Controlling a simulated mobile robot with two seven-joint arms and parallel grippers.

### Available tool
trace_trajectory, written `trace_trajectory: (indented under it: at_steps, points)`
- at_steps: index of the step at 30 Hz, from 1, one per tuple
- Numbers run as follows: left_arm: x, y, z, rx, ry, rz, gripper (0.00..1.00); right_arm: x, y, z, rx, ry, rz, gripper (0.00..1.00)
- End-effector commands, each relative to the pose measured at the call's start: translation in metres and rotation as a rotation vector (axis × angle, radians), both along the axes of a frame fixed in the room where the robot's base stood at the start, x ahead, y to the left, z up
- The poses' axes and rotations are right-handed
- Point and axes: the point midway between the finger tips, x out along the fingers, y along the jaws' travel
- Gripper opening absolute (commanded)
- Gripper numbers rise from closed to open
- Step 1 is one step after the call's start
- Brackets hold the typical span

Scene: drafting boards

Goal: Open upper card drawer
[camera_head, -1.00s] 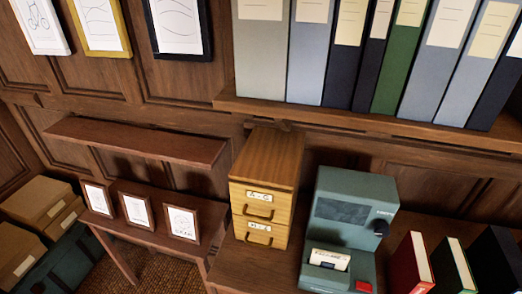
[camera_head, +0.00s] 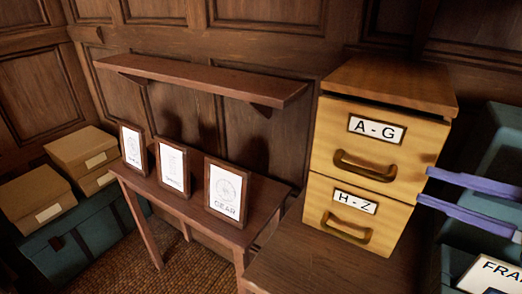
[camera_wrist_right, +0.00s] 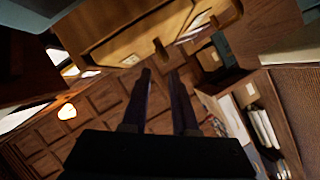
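The wooden card cabinet (camera_head: 392,84) stands at the right of the head view. Its upper drawer (camera_head: 330,138) is labelled A-G and has a brass-coloured handle (camera_head: 366,165). Its front looks in line with the lower drawer (camera_head: 318,205), labelled H-Z. A dark line runs under the cabinet top; I cannot tell if the upper drawer is slightly out. My right gripper (camera_head: 424,186) is open and empty, its purple fingers just right of the cabinet front, apart from the handle. In the right wrist view the fingers (camera_wrist_right: 160,74) are apart below the tilted cabinet (camera_wrist_right: 125,32). My left gripper is out of view.
A teal machine (camera_head: 500,150) with a white card (camera_head: 490,275) stands close right of the cabinet. Framed pictures (camera_head: 225,188) stand on a small table at the left, below a wall shelf (camera_head: 200,78). Boxes (camera_head: 35,200) lie further left. Space before the drawers looks clear.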

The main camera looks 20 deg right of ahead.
Motion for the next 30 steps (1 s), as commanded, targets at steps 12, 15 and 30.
trace_trajectory:
  at_steps: [12,15,30]
  points:
    - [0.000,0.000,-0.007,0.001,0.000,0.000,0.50,0.031,0.017,-0.012,-0.008,-0.014,0.047,0.27]
    - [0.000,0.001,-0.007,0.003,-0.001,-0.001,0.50,0.046,0.023,-0.016,-0.009,-0.014,0.047,0.27]
    - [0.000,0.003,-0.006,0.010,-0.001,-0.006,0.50,0.086,0.041,-0.028,-0.008,-0.009,0.045,0.27]
